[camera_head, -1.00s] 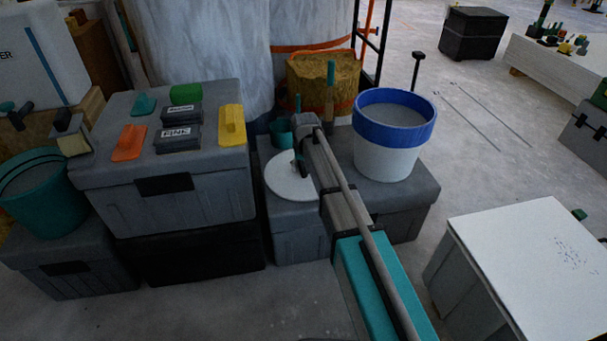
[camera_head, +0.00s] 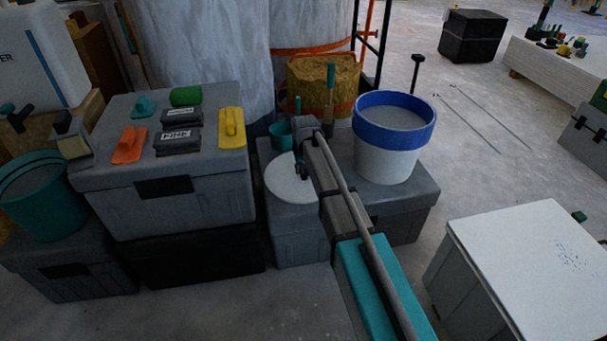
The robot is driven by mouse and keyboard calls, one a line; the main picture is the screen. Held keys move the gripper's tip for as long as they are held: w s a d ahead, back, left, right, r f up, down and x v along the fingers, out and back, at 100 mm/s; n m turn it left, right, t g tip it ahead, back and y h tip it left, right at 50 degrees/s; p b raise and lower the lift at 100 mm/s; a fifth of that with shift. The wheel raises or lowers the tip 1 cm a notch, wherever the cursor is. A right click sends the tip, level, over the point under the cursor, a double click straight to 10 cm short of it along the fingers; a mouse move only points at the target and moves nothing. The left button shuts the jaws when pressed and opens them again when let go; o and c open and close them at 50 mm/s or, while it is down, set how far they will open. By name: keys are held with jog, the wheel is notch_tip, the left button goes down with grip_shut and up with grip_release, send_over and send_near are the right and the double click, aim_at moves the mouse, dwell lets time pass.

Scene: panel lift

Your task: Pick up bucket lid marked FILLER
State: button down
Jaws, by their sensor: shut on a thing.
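A round white lid (camera_head: 285,182) shows on or just above the left part of a grey box top, partly hidden by my arm. No FILLER marking is readable on the visible part. My gripper (camera_head: 301,171) is at the lid's right side, pointing down, and is shut on the lid; its fingertips are small and dark here. A white bucket with a blue band (camera_head: 388,160) and grey contents stands upright to the right of my arm on the same box.
The grey box (camera_head: 405,198) also bears a teal cup (camera_head: 281,134) behind the lid. A taller grey case (camera_head: 205,198) with orange, yellow and green tools stands close on the left. A white-topped box (camera_head: 535,255) is at the right front. Floor between is clear.

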jog(key=shift+r, duration=0.1)
notch_tip(320, 180, up, 3)
jog(key=p, duration=0.3)
jog(key=s+d+r+p, duration=0.3)
jog(key=s+r+p, duration=0.6)
jog(key=s, duration=0.4)
jog(key=shift+s+d+r+p, duration=0.3)
jog(key=shift+r+p, duration=0.1)
jog(key=shift+p, duration=0.1)
notch_tip(320, 180, up, 5)
jog(key=p, duration=0.4)
jog(key=shift+f+p, duration=0.2)
jog(key=shift+p, duration=0.1)
jog(key=shift+s, duration=0.15)
dwell(0.4)
